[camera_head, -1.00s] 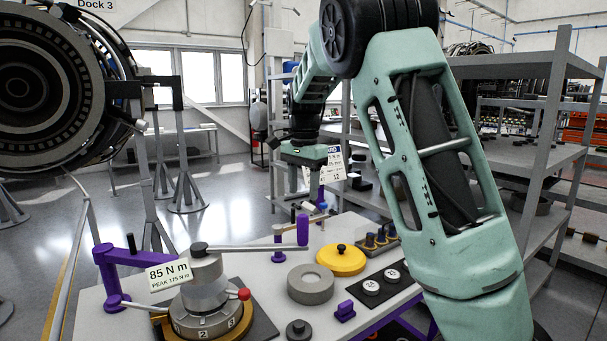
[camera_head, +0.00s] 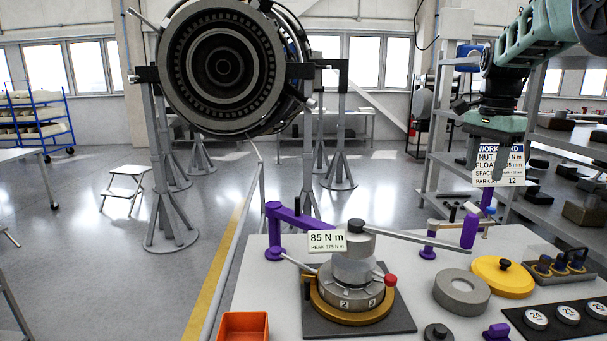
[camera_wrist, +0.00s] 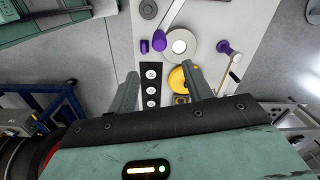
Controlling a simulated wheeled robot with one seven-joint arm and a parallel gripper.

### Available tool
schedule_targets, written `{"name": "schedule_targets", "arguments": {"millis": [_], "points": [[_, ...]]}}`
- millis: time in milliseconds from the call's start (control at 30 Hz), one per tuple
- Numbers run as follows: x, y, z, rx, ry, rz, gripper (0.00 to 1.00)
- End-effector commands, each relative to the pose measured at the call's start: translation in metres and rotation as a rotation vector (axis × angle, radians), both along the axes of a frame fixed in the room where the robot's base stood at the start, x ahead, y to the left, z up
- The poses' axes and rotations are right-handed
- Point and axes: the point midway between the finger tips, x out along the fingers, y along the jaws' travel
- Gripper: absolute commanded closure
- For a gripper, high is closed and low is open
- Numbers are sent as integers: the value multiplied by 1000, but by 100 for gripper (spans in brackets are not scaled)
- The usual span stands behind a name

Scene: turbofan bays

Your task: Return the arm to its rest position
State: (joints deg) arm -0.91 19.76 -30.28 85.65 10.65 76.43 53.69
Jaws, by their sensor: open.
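My gripper (camera_head: 486,156) hangs at the upper right of the head view, above the far right part of the workbench (camera_head: 262,281). Its two fingers point down and stand apart, with nothing between them. In the wrist view my gripper (camera_wrist: 162,85) is open over the bench top. A yellow disc with a black knob (camera_head: 503,276) and a grey ring (camera_head: 461,293) lie on the bench below it. The ring also shows in the wrist view (camera_wrist: 170,54). A work order card (camera_head: 498,166) stands behind the fingers and is partly hidden by them.
A torque device (camera_head: 350,290) with a long lever and an "85 N m" sign stands on the bench. An orange bin (camera_head: 243,327) is at the front left. Grey shelves (camera_head: 570,145) stand close on the right. A turbofan (camera_head: 224,68) stands behind. Open floor is at left.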

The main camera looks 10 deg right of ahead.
Motion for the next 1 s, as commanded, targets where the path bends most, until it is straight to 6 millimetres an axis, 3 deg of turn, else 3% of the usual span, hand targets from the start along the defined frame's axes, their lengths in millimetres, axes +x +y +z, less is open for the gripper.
{"name": "schedule_targets", "arguments": {"millis": [67, 167, 333, 467, 600, 700, 800, 900, 1000], "points": [[1, 14, -7, 11, -2, 50, 50], [-1, 54, -24, 38, -7, 196, 50], [-25, 162, -67, 90, -23, 608, 50], [-67, 242, -97, 107, -38, 954, 50], [-133, 311, -131, 103, -49, 1343, 50], [-187, 344, -154, 86, -54, 1615, 50], [-234, 359, -174, 59, -53, 1847, 50], [-268, 364, -189, 34, -51, 2018, 50], [-286, 364, -197, 18, -48, 2113, 50]]}}
